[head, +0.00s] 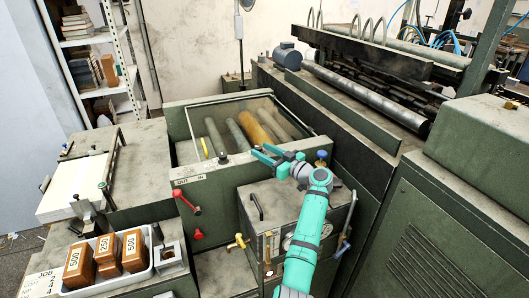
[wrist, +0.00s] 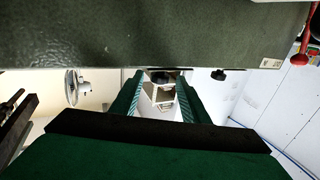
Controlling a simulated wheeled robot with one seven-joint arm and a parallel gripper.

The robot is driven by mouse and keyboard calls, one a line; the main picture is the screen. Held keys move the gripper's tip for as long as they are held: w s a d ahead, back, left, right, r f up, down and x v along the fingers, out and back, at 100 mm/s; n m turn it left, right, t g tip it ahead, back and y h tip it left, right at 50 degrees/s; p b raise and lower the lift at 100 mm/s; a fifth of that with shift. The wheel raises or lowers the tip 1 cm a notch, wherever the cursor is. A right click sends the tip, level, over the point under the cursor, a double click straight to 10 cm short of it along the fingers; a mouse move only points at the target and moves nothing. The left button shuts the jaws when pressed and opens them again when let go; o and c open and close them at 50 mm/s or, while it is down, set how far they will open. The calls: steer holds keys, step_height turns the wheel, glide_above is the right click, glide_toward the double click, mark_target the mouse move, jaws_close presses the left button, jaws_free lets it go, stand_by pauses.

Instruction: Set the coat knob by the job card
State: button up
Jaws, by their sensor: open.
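The job card (head: 40,284) lies at the lower left in the head view; it reads JOB, but its smaller figures are too small to read. My gripper (head: 262,154) is open at the front rim of the roller box (head: 188,183). In the wrist view my gripper (wrist: 160,80) has a dark knob (wrist: 162,76) showing between its parted fingers; I cannot tell whether they touch it. A second black knob (head: 222,157) stands on the rim to the left; it also shows in the wrist view (wrist: 218,74). No label tells me which is the coat knob.
A red lever (head: 187,201) and a red knob (head: 198,234) are on the box's front side. A blue-topped knob (head: 321,156) is right of my gripper. A white tray (head: 152,270) holds blocks marked 500 and 250. A gauge cabinet (head: 255,228) stands below my arm.

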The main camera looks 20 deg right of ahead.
steer(key=v, duration=1)
steer(key=shift+s+d, duration=0.15)
steer(key=shift+s, duration=0.2)
